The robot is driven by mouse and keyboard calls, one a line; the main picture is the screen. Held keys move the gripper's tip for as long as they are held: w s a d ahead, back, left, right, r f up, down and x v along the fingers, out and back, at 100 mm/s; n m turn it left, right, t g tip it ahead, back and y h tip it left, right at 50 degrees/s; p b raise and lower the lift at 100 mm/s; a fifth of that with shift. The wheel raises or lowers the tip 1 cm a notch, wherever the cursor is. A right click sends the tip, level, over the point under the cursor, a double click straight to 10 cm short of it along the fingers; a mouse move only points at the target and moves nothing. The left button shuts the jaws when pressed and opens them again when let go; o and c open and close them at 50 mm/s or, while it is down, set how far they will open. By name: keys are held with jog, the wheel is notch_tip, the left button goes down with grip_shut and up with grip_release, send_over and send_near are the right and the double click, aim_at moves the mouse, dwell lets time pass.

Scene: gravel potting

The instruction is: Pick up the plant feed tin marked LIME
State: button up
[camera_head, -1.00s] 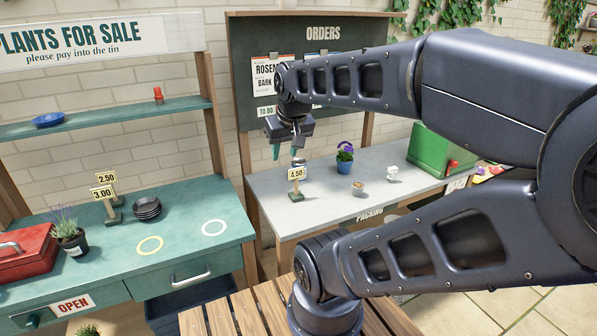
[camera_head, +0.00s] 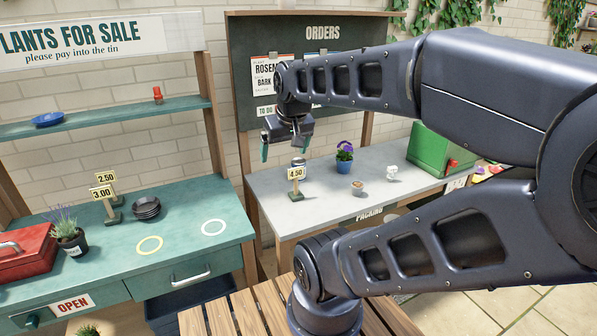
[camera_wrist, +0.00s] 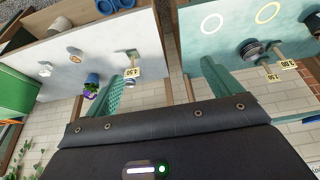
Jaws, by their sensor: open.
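My gripper (camera_head: 286,140) is open and empty, pointing down above the back left of the grey packing bench. Its two green fingers are spread wide, and they also frame the wrist view (camera_wrist: 164,85). A small tin (camera_head: 298,162) with a pale body and dark top stands on the bench behind the 4.50 price sign (camera_head: 296,174), below and slightly right of my gripper. The sign hides part of it and I cannot read its label, so I cannot tell whether it is marked LIME.
A purple flower in a blue pot (camera_head: 344,165) stands right of the tin. The orders board (camera_head: 240,60) rises behind. The green sales counter (camera_head: 185,245) is left.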

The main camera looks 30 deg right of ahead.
jog(key=n+g+h, duration=0.2)
jog(key=n+h, duration=0.1)
jog(key=n, duration=2.4)
send_over(298, 161)
jog(key=s+a, duration=0.2)
notch_tip(298, 161, down, 25)
jog(key=shift+s, duration=0.1)
jog(key=shift+w+x, duration=0.15)
jog(key=shift+x, duration=2.5)
jog(key=shift+w+x, duration=0.15)
jog(key=shift+x, duration=2.5)
jog(key=shift+d+r+t, duration=0.1)
jog(key=shift+r+t, duration=0.05)
jog(key=shift+t, duration=0.15)
jog(key=c, duration=1.3)
